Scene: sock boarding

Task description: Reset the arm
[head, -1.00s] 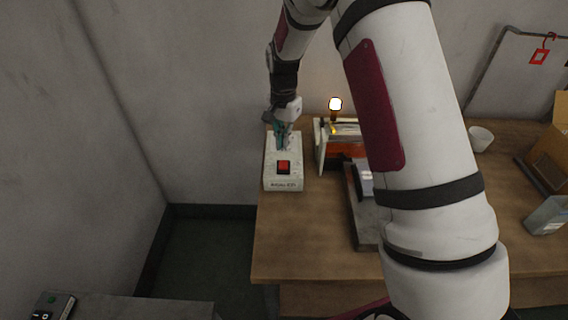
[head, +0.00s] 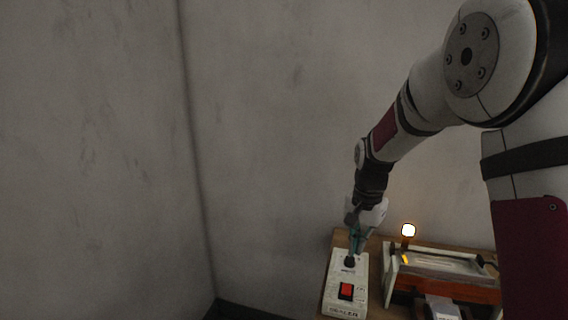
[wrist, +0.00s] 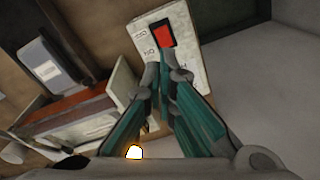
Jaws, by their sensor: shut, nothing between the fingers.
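My gripper (head: 352,250) is shut and empty, with teal fingers pointing down at the far end of a white switch box. In the wrist view its fingertips (wrist: 167,68) meet in front of the box (wrist: 191,45). The white box (head: 338,300) carries a red rocker switch (head: 346,291), also seen in the wrist view (wrist: 162,34). The fingertips are over or close to the box's top behind the switch; I cannot tell whether they touch it. My arm reaches in from the right.
A lit lamp (head: 408,230) glows behind a white-framed device with an orange front (head: 455,289), just right of the box. The wooden table (head: 376,262) is partly cut off below. A grey wall (head: 270,130) stands behind and to the left.

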